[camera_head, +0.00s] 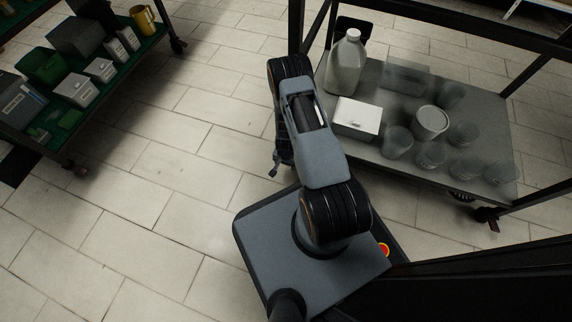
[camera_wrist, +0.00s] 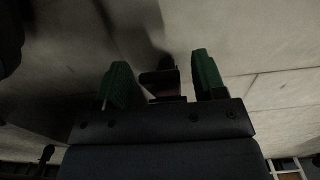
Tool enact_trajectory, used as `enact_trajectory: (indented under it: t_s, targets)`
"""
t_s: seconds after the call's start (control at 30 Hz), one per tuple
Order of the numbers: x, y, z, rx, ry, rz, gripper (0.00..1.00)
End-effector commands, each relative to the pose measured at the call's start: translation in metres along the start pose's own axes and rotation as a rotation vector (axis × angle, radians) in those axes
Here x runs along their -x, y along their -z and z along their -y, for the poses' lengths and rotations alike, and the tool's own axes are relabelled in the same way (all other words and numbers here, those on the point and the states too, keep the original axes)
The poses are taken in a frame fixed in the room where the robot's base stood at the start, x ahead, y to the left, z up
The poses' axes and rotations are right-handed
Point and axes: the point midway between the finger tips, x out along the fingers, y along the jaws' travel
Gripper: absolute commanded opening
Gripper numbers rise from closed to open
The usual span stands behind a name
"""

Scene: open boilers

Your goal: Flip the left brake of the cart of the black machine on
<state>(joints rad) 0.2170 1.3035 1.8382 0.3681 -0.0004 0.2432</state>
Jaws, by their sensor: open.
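In the wrist view, my gripper (camera_wrist: 163,80) is open, its two green fingertips apart. A small dark piece with a reddish-brown part (camera_wrist: 165,82) shows between them; it looks like a caster brake, but it is too dark to be sure whether it is touched or flipped. In the head view, my arm reaches to the left edge of the dark-framed cart (camera_head: 395,172), and the gripper is mostly hidden behind the arm. A caster (camera_head: 487,217) shows at this cart's near right corner. The left brake cannot be made out in the head view.
A white jug (camera_head: 346,65), a white box (camera_head: 357,117), a round tub (camera_head: 430,122) and several glass vessels stand on the cart's grey shelf. Another cart with a green shelf (camera_head: 140,48) stands at upper left. The tiled floor (camera_head: 150,190) between is clear.

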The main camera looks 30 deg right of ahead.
Motion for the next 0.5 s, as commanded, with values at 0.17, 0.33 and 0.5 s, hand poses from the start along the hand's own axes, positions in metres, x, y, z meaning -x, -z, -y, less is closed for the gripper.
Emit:
enact_trajectory:
  t_s: [0.17, 0.33, 0.5]
  targets:
    - [0.0005, 0.0, 0.0, 0.0, 0.0, 0.0, 0.64]
    - [0.0005, -0.0001, 0.0, 0.0, 0.0, 0.0, 0.5]
    - [0.0005, -0.0001, -0.0001, 0.0, 0.0, 0.0, 0.34]
